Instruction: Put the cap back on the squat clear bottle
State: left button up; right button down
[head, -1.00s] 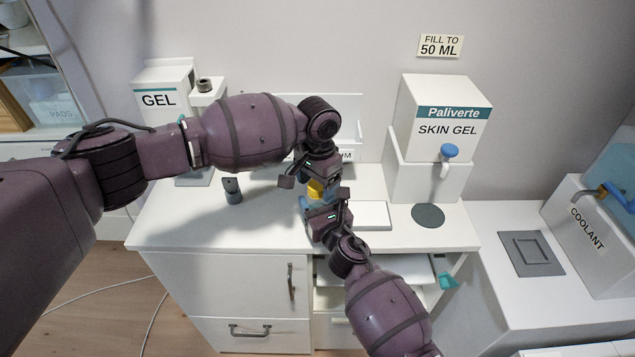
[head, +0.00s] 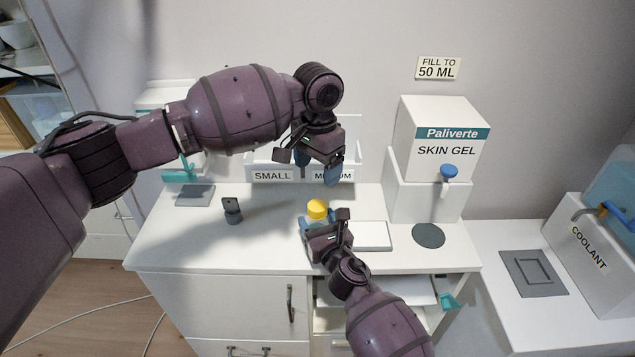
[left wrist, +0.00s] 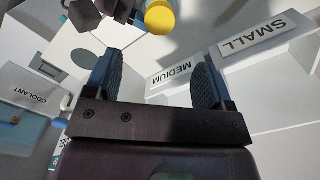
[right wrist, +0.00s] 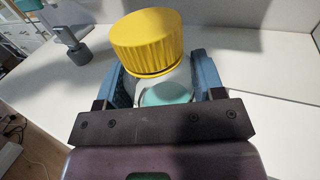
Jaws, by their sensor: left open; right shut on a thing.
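The yellow ribbed cap (head: 317,209) sits on top of the squat clear bottle (right wrist: 167,94), which has teal contents. The cap shows large in the right wrist view (right wrist: 147,42) and at the top of the left wrist view (left wrist: 159,17). I cannot tell whether it is fully seated. My right gripper (head: 323,224) is shut on the bottle's body, low over the counter. My left gripper (head: 317,172) is open and empty, above and apart from the cap. The bottle's neck is hidden under the cap.
A white bin labelled SMALL and MEDIUM (head: 272,176) stands behind. The skin gel dispenser (head: 440,150) with a dark round pad (head: 428,236) is at the right. A small dark grey device (head: 232,211) stands to the left. A flat white plate (head: 371,236) lies beside my right gripper.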

pick_arm(q)
jog(key=shift+r, duration=0.8)
pick_arm(e)
jog(key=shift+c, duration=0.8)
grip_release()
pick_arm(q)
jog(key=shift+r+p, duration=0.35)
pick_arm(e)
jog(key=v, duration=1)
jog(key=shift+s+d, duration=0.2)
jog(key=shift+s, duration=0.15)
jog(key=shift+f, duration=0.1)
